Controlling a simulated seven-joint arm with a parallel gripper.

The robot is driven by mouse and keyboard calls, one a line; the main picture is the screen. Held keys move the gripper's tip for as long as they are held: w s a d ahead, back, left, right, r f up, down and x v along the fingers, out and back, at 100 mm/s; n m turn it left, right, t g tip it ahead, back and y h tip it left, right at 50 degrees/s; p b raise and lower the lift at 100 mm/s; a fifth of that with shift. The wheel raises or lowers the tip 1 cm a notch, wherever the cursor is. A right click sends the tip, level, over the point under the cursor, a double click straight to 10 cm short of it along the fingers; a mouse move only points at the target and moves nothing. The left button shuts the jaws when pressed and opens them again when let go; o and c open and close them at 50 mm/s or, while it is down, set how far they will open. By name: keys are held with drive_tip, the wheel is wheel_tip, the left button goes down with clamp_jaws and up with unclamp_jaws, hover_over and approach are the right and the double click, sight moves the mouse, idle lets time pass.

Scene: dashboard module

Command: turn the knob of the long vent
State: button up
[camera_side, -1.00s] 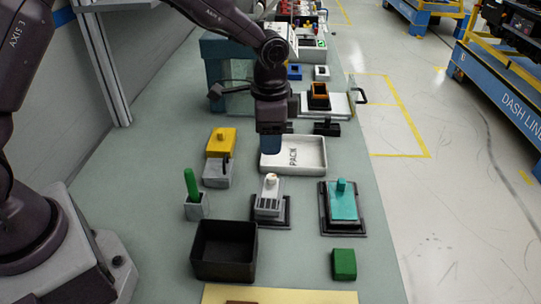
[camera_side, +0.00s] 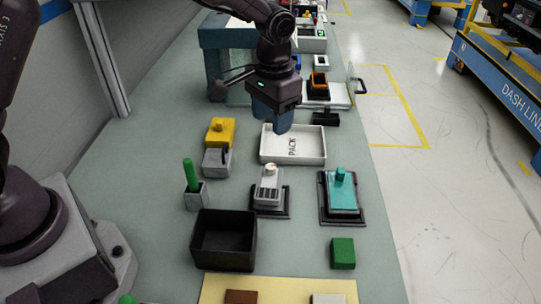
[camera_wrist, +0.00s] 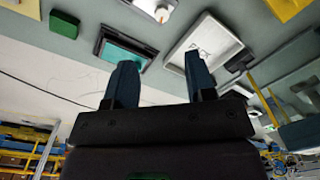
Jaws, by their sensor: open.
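A pale grey slotted vent (camera_side: 268,194) with a small whitish knob (camera_side: 271,169) on top sits on a dark base, mid-bench. It looks like the vent of the task; I cannot confirm that it is the long one. Its knob (camera_wrist: 162,14) shows at the top edge of the wrist view, with the vent partly cut off. A teal block (camera_side: 343,195) with a teal knob stands to its right on a dark base. My gripper (camera_side: 273,118) is open and empty, above the far side of the PACK tray, beyond the vent. Its blue fingers (camera_wrist: 161,65) stand apart in the wrist view.
The white PACK tray (camera_side: 265,156) lies just beyond the vent. A black bin (camera_side: 223,262) is in front of it, with a green-handled item in a grey holder (camera_side: 194,190) to the left. A green block (camera_side: 343,252) lies front right. Some bare bench separates these.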

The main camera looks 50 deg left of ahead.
sight(271, 166)
drive_tip(key=f+n, duration=0.1)
drive_tip(key=f, duration=0.3)
drive_tip(key=f+n, duration=0.2)
drive_tip(key=f, duration=0.2)
drive_tip(key=f+n, duration=0.1)
drive_tip(key=f, duration=0.4)
drive_tip(key=shift+w+a, duration=0.15)
drive_tip(key=shift+a, duration=0.2)
